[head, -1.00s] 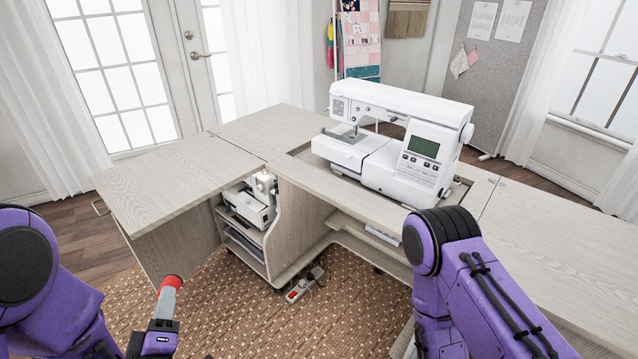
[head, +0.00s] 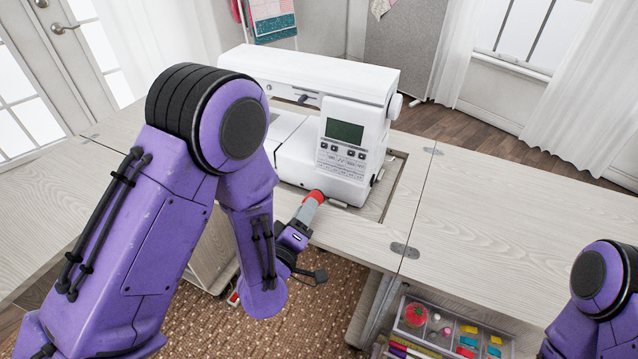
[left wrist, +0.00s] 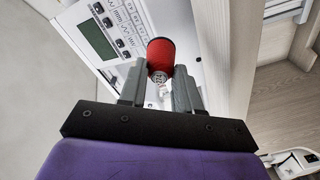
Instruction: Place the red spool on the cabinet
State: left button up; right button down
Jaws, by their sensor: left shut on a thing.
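The red spool (head: 314,196) is held at the tip of my left gripper (head: 304,214), near the front edge of the cabinet (head: 345,236) and in front of the sewing machine. In the left wrist view the spool (left wrist: 161,56) shows its red side between the two grey fingers (left wrist: 160,88), with a pale printed end below it. The fingers are shut on it. Whether the spool touches the cabinet top cannot be told. My right arm shows at the right edge of the head view, but its gripper is out of the picture.
The white sewing machine (head: 335,130) stands in the cabinet top right behind the spool. The right leaf (head: 520,205) is bare and clear. An open drawer (head: 450,330) with a red pincushion (head: 415,314) and coloured items is below the front edge.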

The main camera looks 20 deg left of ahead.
pick_arm(q)
jog(key=w+d+r+m+g+h+p, duration=0.2)
jog(key=d, duration=0.1)
jog(key=shift+w+d+r+h+p, duration=0.2)
jog(key=shift+w+r+h+p, duration=0.1)
jog(key=s+a+r+m+g+y+p, duration=0.35)
jog(key=s+r+g+p, duration=0.45)
jog(key=r+g+p, duration=0.4)
jog(key=shift+g+y, duration=0.35)
jog(key=shift+g, duration=0.15)
jog(key=w+a+f, duration=0.6)
jog(key=f, duration=0.1)
jog(key=w+a+f, duration=0.3)
jog(key=f, duration=0.1)
jog(key=shift+w+a, duration=0.15)
notch_tip(320, 180, down, 3)
jog(key=shift+f, duration=0.1)
jog(key=o, duration=1)
